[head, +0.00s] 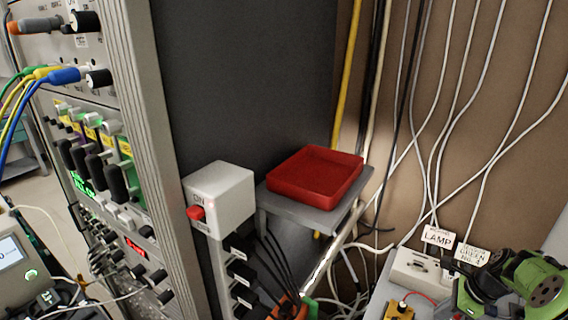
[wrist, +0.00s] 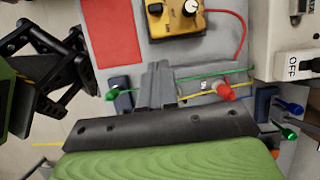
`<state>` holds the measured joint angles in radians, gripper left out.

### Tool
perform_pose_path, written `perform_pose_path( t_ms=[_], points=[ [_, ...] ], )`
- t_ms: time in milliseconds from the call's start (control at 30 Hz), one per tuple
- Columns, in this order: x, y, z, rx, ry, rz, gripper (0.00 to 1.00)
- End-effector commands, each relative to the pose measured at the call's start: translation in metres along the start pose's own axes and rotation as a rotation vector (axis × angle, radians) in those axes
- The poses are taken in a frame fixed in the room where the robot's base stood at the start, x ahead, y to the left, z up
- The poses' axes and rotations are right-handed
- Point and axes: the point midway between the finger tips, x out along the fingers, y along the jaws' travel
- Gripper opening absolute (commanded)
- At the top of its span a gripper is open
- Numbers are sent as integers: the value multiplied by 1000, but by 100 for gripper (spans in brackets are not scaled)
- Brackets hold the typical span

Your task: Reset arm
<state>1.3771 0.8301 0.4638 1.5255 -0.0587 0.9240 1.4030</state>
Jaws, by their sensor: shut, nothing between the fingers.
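My gripper shows in the wrist view (wrist: 158,72), where its two grey fingers lie together in the middle with nothing between them. The dark bar and green body of the hand fill the bottom of that view. The fingers are over a pale grey surface, just below a yellow box with a knob (wrist: 172,16). A green wire and a yellow wire pass by the fingers; I cannot tell whether they touch. In the head view the fingers cannot be made out; a green and black mechanism (head: 530,288) shows at the lower right.
In the wrist view, a red plug (wrist: 225,92), a green plug (wrist: 114,93) and a box with an OFF switch (wrist: 297,64) are close by. In the head view, a red tray (head: 318,180) sits on a grey shelf beside an instrument rack (head: 130,90). Cables hang at right.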

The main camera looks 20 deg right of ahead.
Motion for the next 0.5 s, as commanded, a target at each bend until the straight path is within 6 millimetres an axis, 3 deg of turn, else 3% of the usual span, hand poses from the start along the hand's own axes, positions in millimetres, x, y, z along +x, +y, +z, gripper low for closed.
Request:
perform_pose_path(
  t_ms=[67, 100, 167, 233, 400, 500],
  points=[
    [-4, 2, 13, -53, 18, 4, 0],
    [-9, 5, 28, -122, 42, 9, 0],
    [-21, 16, 62, -281, 95, 19, 0],
    [-38, 38, 109, -520, 169, 35, 0],
    [-78, 117, 198, -1092, 315, 49, 0],
    [-98, 172, 230, -1412, 374, 37, 0]
  ],
)
